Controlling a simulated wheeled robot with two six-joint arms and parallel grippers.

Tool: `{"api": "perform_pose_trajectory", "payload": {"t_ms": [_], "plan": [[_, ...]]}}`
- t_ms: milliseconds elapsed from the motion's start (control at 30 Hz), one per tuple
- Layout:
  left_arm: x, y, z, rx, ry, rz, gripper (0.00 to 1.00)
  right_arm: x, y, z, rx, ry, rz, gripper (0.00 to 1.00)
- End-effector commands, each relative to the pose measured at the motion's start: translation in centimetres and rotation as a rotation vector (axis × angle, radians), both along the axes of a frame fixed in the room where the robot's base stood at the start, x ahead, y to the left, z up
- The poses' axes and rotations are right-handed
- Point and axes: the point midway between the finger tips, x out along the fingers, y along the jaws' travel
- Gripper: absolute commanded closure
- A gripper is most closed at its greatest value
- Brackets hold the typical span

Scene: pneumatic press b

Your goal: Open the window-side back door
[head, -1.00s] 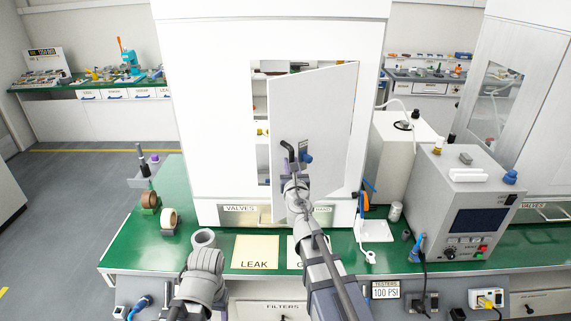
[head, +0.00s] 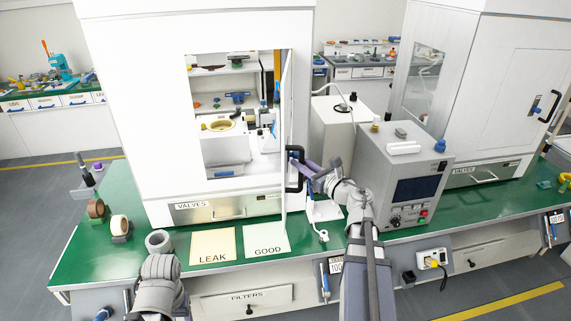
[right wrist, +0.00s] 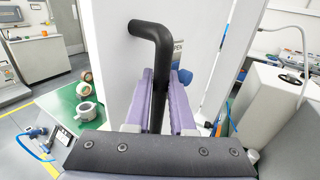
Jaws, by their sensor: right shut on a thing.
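The white door (head: 286,142) of the white cabinet (head: 135,120) stands swung out from its opening, seen nearly edge-on, hinged at the right side. Its black bent handle (head: 292,185) is on the door's outer face and shows large in the right wrist view (right wrist: 152,33). My right gripper (head: 304,167) is shut on the handle; its purple fingers sit on both sides of the bar in the wrist view (right wrist: 162,90). A blue latch part (right wrist: 185,76) is beside the handle. My left arm's grey link shows at the bottom, but its gripper does not.
Inside the opening are shelves with a yellow-ringed part (head: 220,125). A grey tester (head: 405,180) stands close to the right of my right arm. The LEAK sheet (head: 212,246) and GOOD sheet (head: 266,239) lie flat on the green bench. Tape rolls (head: 119,225) stand at left.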

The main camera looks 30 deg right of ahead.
Motion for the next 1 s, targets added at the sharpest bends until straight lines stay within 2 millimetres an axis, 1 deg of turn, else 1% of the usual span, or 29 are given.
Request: {"api": "perform_pose_trajectory", "payload": {"t_ms": [33, 200, 400, 733, 767, 1000], "plan": [[0.0, 0.0, 0.0, 0.000, 0.000, 0.000, 0.37, -0.1, -0.9, 0.1, 0.002, -0.002, -0.006, 1.00], [0.0, 0.0, 0.0, 0.000, 0.000, 0.000, 0.37, -0.5, -2.0, 0.1, 0.002, -0.002, -0.005, 1.00], [0.0, 0.0, 0.0, 0.000, 0.000, 0.000, 0.37, -0.6, -2.4, 0.1, 0.002, -0.002, -0.004, 1.00], [0.0, 0.0, 0.0, 0.000, 0.000, 0.000, 0.37, -0.6, -2.4, 0.1, 0.002, -0.002, -0.004, 1.00], [0.0, 0.0, 0.0, 0.000, 0.000, 0.000, 0.37, -0.6, -2.4, 0.1, 0.002, -0.002, -0.004, 0.74], [0.0, 0.0, 0.0, 0.000, 0.000, 0.000, 0.37, -0.7, -2.3, 0.0, 0.001, -0.001, -0.002, 0.48]]}}
